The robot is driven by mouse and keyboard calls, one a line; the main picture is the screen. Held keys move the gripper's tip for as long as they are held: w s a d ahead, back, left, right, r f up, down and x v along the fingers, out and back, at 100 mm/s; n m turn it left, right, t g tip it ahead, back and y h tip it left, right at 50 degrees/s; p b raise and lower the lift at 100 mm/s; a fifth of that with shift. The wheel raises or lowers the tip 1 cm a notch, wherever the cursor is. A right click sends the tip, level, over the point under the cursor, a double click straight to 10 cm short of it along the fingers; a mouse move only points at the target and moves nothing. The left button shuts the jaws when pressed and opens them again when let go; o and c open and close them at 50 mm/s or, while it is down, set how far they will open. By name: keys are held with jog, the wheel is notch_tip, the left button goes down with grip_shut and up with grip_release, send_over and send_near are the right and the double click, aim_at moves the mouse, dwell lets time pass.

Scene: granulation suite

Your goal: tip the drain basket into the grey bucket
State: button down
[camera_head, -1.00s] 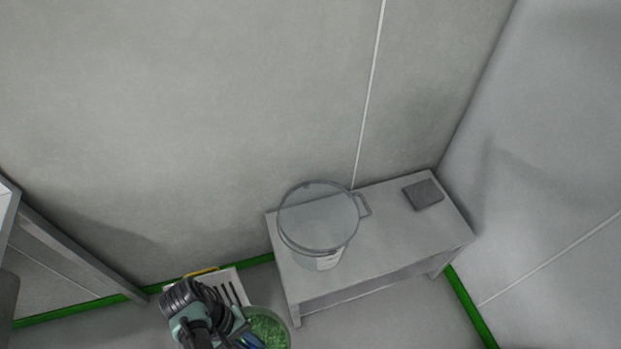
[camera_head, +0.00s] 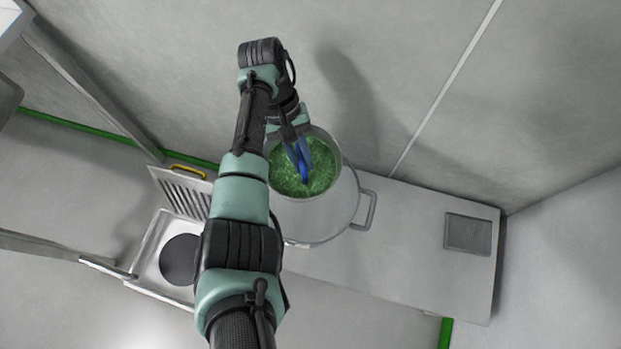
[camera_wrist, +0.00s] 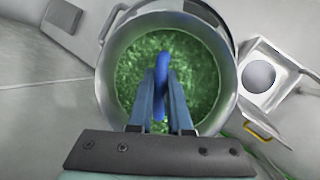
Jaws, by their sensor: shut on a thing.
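The drain basket (camera_head: 285,184) is a round metal basket filled with green granules, with a blue handle. My gripper (camera_head: 304,172) is shut on the blue handle, which also shows between the fingers in the wrist view (camera_wrist: 161,75). The basket looks upright and level. The grey bucket (camera_head: 352,200) is a large metal pail with a side handle, standing on the bench. The basket overlaps the left part of its mouth in the head view and appears above it; the exact gap cannot be told. My arm and the basket hide much of the bucket.
The low grey bench (camera_head: 415,240) carries a dark flat square pad (camera_head: 467,233) at its right end. An open floor drain (camera_head: 150,262) with a dark round hole and a raised slotted grate (camera_head: 183,193) lies left of the bench. The wall stands close behind.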

jog(key=w, duration=0.1)
jog(key=w+n, duration=0.1)
jog(key=w+n+t, duration=0.1)
jog(key=shift+w+a+h+b, duration=0.25)
jog(key=shift+a+h+b, duration=0.05)
jog(key=shift+h+b, duration=0.1)
jog(key=w+a+n+t, duration=0.1)
jog(key=n, duration=0.1)
jog(key=w+a+n+h, duration=0.1)
jog(key=w+n, duration=0.1)
jog(key=n, duration=0.1)
jog(key=shift+a+t+p, duration=0.3)
jog(key=shift+a+t, duration=0.05)
jog(key=shift+t, duration=0.05)
jog(key=w+a+f+n+t, duration=0.2)
jog(key=a+f+n+t, duration=0.1)
jog(key=a+n, duration=0.3)
jog(key=shift+n, duration=1.1)
jog(key=shift+d+r+p, duration=0.1)
jog(key=shift+r+p, duration=0.1)
jog(key=shift+p, duration=0.3)
jog(key=s+d+t+y+p, duration=0.1)
jog(key=p, duration=0.2)
jog(key=s+d+t+y+p, duration=0.1)
jog(key=t+p, duration=0.1)
jog(key=p, duration=0.1)
jog(key=shift+s+d+r+m, duration=0.15)
jog(key=shift+s+r+m, duration=0.2)
jog(key=shift+r+m, duration=0.05)
jog(key=shift+y, duration=0.3)
